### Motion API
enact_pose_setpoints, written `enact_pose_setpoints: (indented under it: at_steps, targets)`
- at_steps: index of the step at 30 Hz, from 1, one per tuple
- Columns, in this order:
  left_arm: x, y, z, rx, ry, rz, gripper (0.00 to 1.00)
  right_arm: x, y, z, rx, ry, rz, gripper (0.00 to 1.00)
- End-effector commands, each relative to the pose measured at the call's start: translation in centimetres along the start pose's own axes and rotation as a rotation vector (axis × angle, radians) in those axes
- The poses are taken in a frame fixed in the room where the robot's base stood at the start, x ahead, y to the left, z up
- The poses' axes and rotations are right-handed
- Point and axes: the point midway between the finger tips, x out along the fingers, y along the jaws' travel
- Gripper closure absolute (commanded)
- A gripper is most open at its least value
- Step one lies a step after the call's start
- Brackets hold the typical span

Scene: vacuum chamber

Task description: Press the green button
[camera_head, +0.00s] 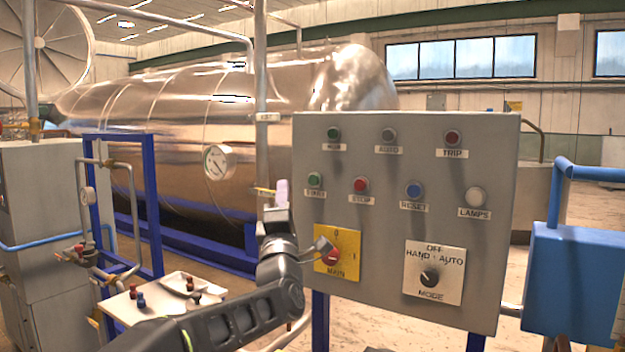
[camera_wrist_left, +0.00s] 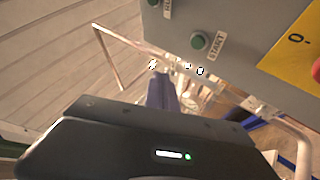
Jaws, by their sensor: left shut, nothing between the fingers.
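The green START button (camera_head: 314,180) is on the left side of the grey control panel (camera_head: 390,230), in the middle row. It also shows in the left wrist view (camera_wrist_left: 200,41), with nothing touching it in sight. My left gripper (camera_head: 282,195) is shut and empty, just left of the panel edge and apart from the green button. My right gripper is in neither view.
A green lamp (camera_head: 333,134) sits above the button. The red STOP button (camera_head: 360,185), blue RESET button (camera_head: 413,190) and yellow MAIN switch plate (camera_head: 337,266) are close by. A pipe (camera_head: 261,120) stands behind my gripper. A small tray table (camera_head: 150,305) is lower left.

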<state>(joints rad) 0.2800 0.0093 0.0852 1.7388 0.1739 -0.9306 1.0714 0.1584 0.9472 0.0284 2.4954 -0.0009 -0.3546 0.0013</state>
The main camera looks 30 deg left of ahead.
Motion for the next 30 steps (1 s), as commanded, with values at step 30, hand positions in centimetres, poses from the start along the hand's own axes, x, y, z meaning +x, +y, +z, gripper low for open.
enact_pose_setpoints:
  at_steps: [30]
  targets:
    - [5.7, -4.1, 4.1, 0.0, 0.0, 0.001, 1.0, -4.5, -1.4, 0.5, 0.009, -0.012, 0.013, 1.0]
